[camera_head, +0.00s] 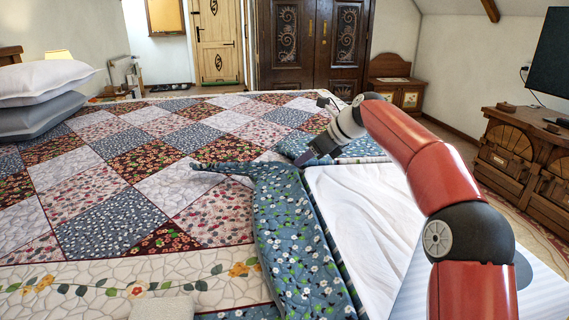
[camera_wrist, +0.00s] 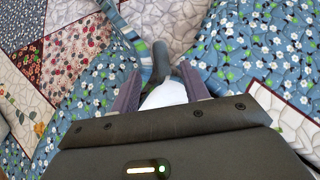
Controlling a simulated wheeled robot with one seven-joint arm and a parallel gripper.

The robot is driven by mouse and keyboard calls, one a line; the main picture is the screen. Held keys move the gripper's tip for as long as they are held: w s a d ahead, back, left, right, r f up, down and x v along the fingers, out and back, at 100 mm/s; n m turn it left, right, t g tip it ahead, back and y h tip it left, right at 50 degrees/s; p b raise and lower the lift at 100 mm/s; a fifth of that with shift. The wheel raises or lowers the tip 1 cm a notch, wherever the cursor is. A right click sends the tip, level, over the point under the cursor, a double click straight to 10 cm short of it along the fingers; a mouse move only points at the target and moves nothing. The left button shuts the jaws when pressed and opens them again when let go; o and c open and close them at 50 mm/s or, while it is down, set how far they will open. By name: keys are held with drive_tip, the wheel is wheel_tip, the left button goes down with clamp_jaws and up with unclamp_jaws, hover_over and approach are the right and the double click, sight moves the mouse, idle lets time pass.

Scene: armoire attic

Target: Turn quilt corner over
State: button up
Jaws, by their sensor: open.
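The patchwork quilt (camera_head: 115,222) covers the bed, with squares of red floral, blue and pale cloth. At its near right side a blue floral flap (camera_head: 290,235) is folded over, and white bedding (camera_head: 362,215) shows beside it. My gripper (camera_head: 308,158) is low over the quilt's right side, just beyond the flap. In the wrist view my gripper (camera_wrist: 160,82) is open, with blue floral cloth (camera_wrist: 240,55) in front and on both sides. A dark curved shape and something white show between the fingers; I cannot tell what they are. I cannot tell whether the fingers touch the cloth.
Pillows (camera_head: 45,83) are stacked at the bed's left end. A dark carved armoire (camera_head: 315,45) stands behind the bed. A wooden cabinet (camera_head: 520,158) with a television (camera_head: 549,60) is on the right. Floor (camera_head: 455,140) is open between bed and cabinet.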

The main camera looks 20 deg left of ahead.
sight(291, 167)
drive_tip(key=x, duration=0.8)
drive_tip(key=shift+r, duration=0.1)
drive_tip(key=shift+c, duration=0.2)
clamp_jaws()
